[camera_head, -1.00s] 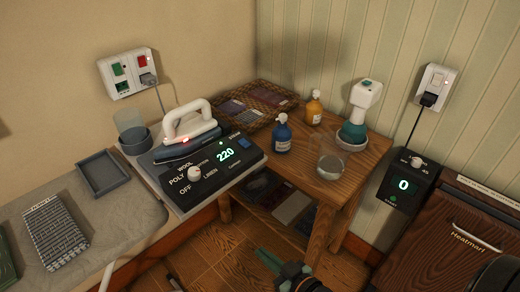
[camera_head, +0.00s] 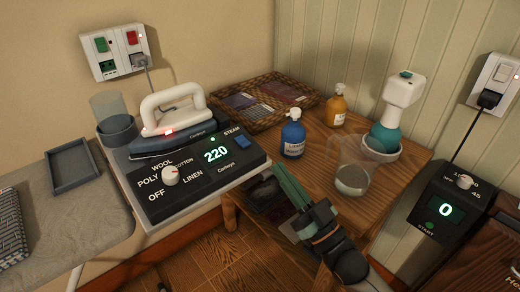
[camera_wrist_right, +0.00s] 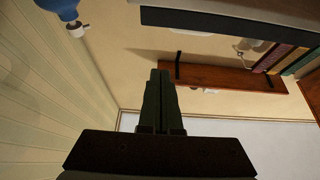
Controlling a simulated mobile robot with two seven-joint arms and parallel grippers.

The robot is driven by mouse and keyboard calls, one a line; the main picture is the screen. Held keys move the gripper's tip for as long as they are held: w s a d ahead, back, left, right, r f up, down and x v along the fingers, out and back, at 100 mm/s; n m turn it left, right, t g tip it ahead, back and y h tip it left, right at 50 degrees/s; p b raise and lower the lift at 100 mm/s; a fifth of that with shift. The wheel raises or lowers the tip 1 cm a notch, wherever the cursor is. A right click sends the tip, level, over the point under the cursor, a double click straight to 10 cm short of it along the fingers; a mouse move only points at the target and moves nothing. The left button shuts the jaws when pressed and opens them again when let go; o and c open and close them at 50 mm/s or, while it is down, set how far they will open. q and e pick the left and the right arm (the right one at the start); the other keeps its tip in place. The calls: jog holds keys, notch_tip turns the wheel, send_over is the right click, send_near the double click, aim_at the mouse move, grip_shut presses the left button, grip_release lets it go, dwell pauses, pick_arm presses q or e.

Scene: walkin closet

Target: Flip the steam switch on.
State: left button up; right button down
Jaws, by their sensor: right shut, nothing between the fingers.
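The steam station (camera_head: 200,170) stands at the left with a black front panel, a lit 220 display and a white knob (camera_head: 170,175). A white iron (camera_head: 174,125) rests on top. My right gripper (camera_head: 279,172) is shut and empty, its green fingers pointing up and left, in front of the wooden table and to the right of the panel, apart from it. It also shows in the right wrist view (camera_wrist_right: 159,80). My left gripper is not in view.
On the wooden table (camera_head: 318,150) stand a blue bottle (camera_head: 293,138), a yellow bottle (camera_head: 336,110), a clear cup (camera_head: 352,170), a green-and-white steamer (camera_head: 396,110) and a wicker tray (camera_head: 238,116). A wall outlet (camera_head: 120,50) is above the station. A grey tray (camera_head: 72,166) lies left.

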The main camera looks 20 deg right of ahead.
jog(key=shift+r, duration=0.2)
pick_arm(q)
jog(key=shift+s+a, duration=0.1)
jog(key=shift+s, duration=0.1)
pick_arm(e)
notch_tip(320, 180, up, 5)
send_over(254, 156)
jog(key=shift+s+d+f, duration=0.1)
jog(key=shift+s+f, duration=0.05)
jog(key=shift+s, duration=0.25)
jog(key=f, duration=0.2)
jog(key=shift+w+f, duration=0.3)
jog(key=shift+f, duration=0.05)
jog(key=shift+f+b, duration=0.35)
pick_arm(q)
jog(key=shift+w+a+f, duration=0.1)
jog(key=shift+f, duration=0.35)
pick_arm(e)
jog(key=shift+w+f, duration=0.1)
jog(key=shift+f, duration=0.2)
